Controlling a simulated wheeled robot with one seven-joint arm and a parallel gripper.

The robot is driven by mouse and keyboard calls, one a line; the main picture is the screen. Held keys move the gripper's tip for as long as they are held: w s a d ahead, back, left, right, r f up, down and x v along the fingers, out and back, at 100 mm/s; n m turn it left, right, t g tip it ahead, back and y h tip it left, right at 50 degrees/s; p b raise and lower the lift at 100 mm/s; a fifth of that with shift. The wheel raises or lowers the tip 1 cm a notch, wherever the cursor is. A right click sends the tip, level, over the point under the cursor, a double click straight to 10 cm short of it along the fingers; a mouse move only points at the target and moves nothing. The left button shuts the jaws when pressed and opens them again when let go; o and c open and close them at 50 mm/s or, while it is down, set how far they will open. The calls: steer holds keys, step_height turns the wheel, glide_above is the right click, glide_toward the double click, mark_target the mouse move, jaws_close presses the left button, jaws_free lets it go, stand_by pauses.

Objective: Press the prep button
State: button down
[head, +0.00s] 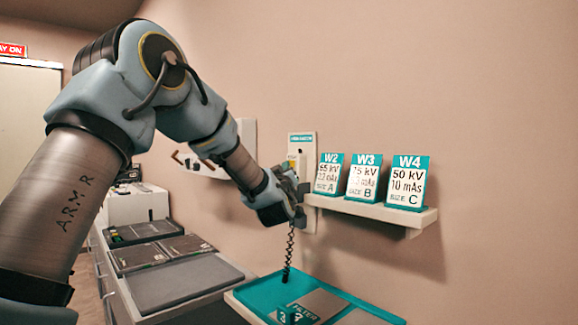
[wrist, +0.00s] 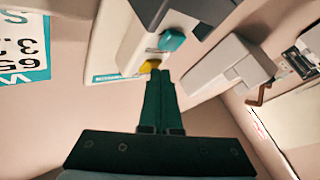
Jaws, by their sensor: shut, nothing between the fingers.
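A pale wall unit (head: 303,143) with a teal label strip is on the wall, left of the shelf. In the wrist view, this unit (wrist: 127,48) carries a yellow button (wrist: 150,66) and a teal button (wrist: 172,40). I cannot read which one is the prep button. My gripper (head: 300,190) is at the lower part of the unit in the head view. In the wrist view, my gripper (wrist: 160,73) is shut and empty, its fingertips at the yellow button's edge. I cannot tell whether they touch it. My gripper hides part of the unit in the head view.
A wall shelf (head: 370,207) to the right holds cards W2 (head: 329,173), W3 (head: 364,177) and W4 (head: 407,182). A coiled cord (head: 290,247) hangs below my gripper. A teal tray (head: 262,293) and a counter with dark plates (head: 185,282) are below.

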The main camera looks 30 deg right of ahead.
steer(key=shift+s+a+b, duration=0.2)
steer(key=shift+a+b, duration=0.5)
steer(key=shift+a, duration=0.2)
steer(key=shift+s+a+b, duration=0.25)
steer(key=shift+a+b, duration=0.45)
steer(key=shift+a, duration=0.55)
steer(key=shift+s+a+b, duration=0.2)
steer(key=shift+a+b, duration=0.45)
steer(key=shift+a, duration=0.55)
